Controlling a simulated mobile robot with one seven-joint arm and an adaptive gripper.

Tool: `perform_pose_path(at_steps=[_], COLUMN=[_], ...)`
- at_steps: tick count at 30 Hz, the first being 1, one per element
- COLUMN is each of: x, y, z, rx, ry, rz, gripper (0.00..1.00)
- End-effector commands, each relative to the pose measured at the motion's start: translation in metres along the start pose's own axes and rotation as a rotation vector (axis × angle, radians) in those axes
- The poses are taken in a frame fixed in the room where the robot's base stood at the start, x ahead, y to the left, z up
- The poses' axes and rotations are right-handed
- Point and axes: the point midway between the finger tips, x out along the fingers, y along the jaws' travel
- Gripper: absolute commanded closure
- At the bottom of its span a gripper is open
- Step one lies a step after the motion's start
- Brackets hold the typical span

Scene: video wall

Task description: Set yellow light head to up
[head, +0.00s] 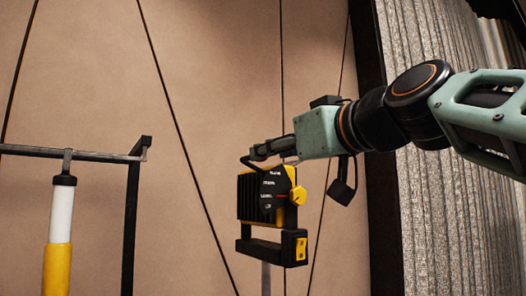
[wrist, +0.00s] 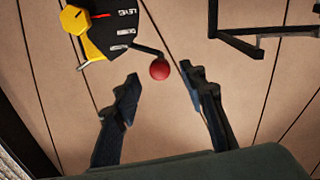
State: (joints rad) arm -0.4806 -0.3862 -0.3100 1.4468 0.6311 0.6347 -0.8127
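The yellow light head (head: 246,199) is a black and yellow lamp on a bracket (head: 262,247), in the middle of the head view. On its side is a black dial plate (head: 268,186) with white labels and a yellow knob (head: 297,195). The plate also shows at the top left of the wrist view (wrist: 112,28), where a red mark lies by the label that seems to read LEVEL. A thin lever from the plate ends in a red ball (wrist: 160,69). My gripper (wrist: 159,74) is open, its fingers on either side of the ball, apart from it. The head view hides the ball.
A black metal frame (head: 85,154) stands at the left, with a white and yellow tube (head: 60,225) hanging from it. A beige panelled wall (head: 210,60) lies behind. A grey ribbed panel (head: 425,215) is at the right.

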Motion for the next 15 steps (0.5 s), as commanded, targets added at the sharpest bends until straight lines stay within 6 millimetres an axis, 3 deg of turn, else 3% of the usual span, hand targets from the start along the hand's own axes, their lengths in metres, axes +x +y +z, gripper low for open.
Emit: perform_pose_path(at_steps=[6,15], x=[0.038,0.054], y=[0.0,0.0], z=[-0.001,0.0], rx=[0.001,0.001], ry=[-0.002,-0.001], rz=[-0.002,0.001], gripper=[0.61,0.61])
